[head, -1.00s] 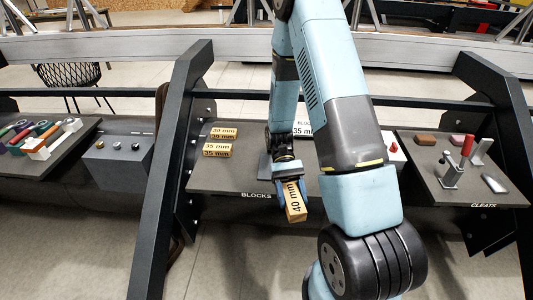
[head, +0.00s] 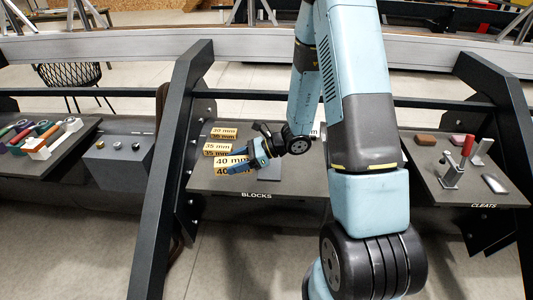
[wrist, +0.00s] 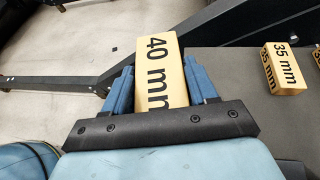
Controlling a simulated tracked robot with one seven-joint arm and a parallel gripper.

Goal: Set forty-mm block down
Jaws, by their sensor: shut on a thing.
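The forty-mm block (head: 234,161) is a tan block with "40 mm" printed in black. My gripper (head: 250,163) is shut on it, above the front left part of the dark blocks shelf (head: 310,184). In the wrist view the block (wrist: 158,70) sits between the two blue fingers of my gripper (wrist: 160,88). A 35 mm block (head: 216,149) lies just behind it in the head view and also shows at the right in the wrist view (wrist: 284,69). I cannot tell whether the held block touches the shelf.
A 30 mm block (head: 223,132) lies behind the 35 mm block. A dark upright frame post (head: 172,165) stands close on the left. The cleats shelf (head: 450,195) is at the right, and a grey box with knobs (head: 117,160) is at the left.

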